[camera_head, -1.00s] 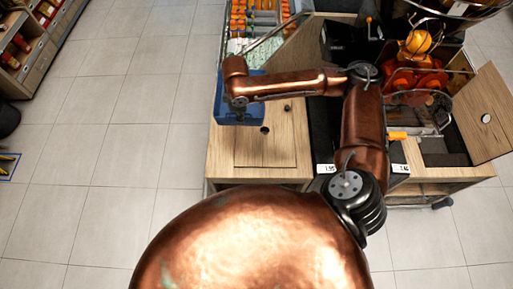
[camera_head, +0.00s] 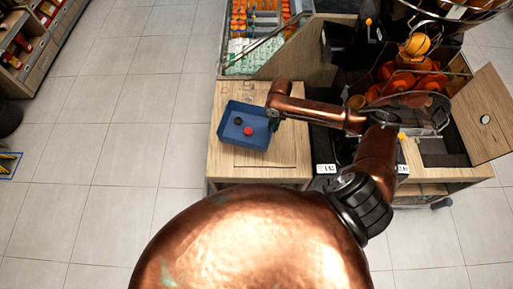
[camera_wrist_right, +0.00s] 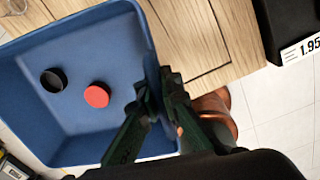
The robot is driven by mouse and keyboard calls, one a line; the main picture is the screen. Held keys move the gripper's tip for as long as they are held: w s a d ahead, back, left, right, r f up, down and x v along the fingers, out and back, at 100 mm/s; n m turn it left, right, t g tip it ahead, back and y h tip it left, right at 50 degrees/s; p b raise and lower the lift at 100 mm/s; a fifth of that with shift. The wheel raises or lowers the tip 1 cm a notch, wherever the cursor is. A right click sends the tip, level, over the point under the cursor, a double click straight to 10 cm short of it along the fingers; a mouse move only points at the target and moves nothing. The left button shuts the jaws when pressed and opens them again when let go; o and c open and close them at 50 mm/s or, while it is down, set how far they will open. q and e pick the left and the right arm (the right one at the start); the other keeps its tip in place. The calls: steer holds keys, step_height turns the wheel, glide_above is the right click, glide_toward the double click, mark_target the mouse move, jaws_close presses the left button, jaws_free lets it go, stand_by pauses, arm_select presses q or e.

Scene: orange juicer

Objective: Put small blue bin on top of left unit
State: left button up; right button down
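The small blue bin (camera_head: 231,141) is over the wooden top of the left unit (camera_head: 288,160), near its left edge. I cannot tell whether its base touches the wood. A black round cap and a red round cap lie inside it. My right gripper (camera_head: 272,117) is at the bin's right wall. In the right wrist view, the fingers of my right gripper (camera_wrist_right: 158,85) close on that wall of the blue bin (camera_wrist_right: 95,50), one inside and one outside. My left gripper is not in view.
A juicer with oranges (camera_head: 415,75) stands right of the wooden top. A slatted display with bottles (camera_head: 255,50) is behind it. Price tags (camera_head: 326,169) line the front edge. An open wooden panel (camera_head: 485,115) is at far right. Bare wood lies right and in front of the bin.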

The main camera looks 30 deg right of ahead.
steer(key=d+f+n, duration=0.1)
steer(key=f, duration=0.3)
steer(key=s+d+f+n, duration=0.1)
steer(key=f, duration=0.3)
steer(key=s+d+f, duration=0.1)
steer(key=f, duration=0.3)
steer(key=shift+d+f+n, duration=0.25)
steer(key=shift+f+n, duration=0.15)
steer(key=c, duration=2.6)
jaws_free()
steer(key=shift+f, duration=0.15)
steer(key=o, duration=0.4)
steer(key=shift+o, duration=0.2)
step_height(320, 180, up, 12)
steer(key=shift+s+d+r, duration=0.15)
steer(key=shift+r, duration=0.05)
